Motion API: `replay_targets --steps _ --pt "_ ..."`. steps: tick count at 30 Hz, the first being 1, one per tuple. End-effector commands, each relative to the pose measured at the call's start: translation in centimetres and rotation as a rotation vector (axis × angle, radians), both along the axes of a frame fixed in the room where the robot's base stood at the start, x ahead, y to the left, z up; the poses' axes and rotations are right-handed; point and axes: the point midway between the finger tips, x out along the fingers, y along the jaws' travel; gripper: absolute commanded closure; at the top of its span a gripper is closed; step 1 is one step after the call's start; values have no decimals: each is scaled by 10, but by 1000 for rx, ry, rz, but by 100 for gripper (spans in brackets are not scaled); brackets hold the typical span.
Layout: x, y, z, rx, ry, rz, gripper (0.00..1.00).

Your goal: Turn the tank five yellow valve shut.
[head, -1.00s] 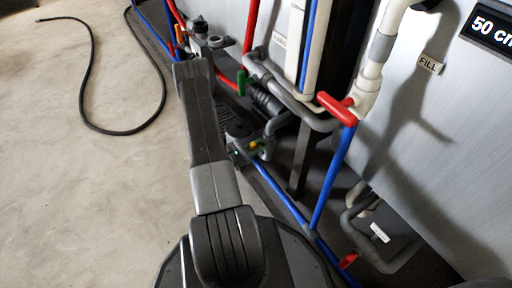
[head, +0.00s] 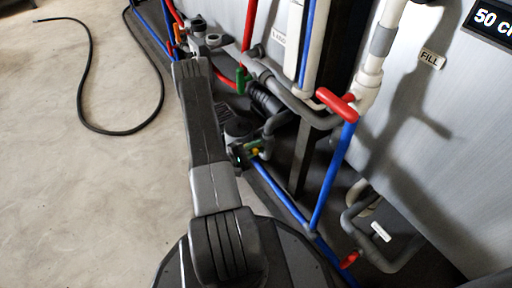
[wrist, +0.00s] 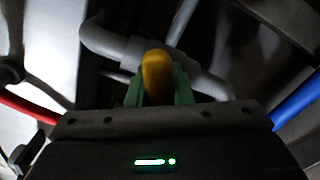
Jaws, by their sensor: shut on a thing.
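The yellow valve handle (wrist: 157,72) stands upright in the middle of the wrist view, in front of a grey pipe (wrist: 115,47). My gripper (wrist: 158,92) has one green finger on each side of it and is shut on it. In the head view, the yellow handle (head: 257,152) is a small patch at the end of my arm, beside the green fingers of my gripper (head: 254,147). My arm and fingers hide most of the valve. I cannot tell the handle's exact angle to its pipe.
A green handle (head: 240,80) is just beyond my gripper. A red handle (head: 337,104) sits on the white pipe to the right, and another red handle (head: 350,259) is low down. A black hose (head: 84,100) lies on the open floor at left.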

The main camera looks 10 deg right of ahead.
Motion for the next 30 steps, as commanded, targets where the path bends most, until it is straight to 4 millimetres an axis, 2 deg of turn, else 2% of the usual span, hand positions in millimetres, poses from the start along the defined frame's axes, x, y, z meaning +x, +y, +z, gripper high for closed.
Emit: replay_targets --steps 15,30 --pt "-1 0 -4 136 -372 0 100" --pt "-2 0 -6 176 -482 0 100"
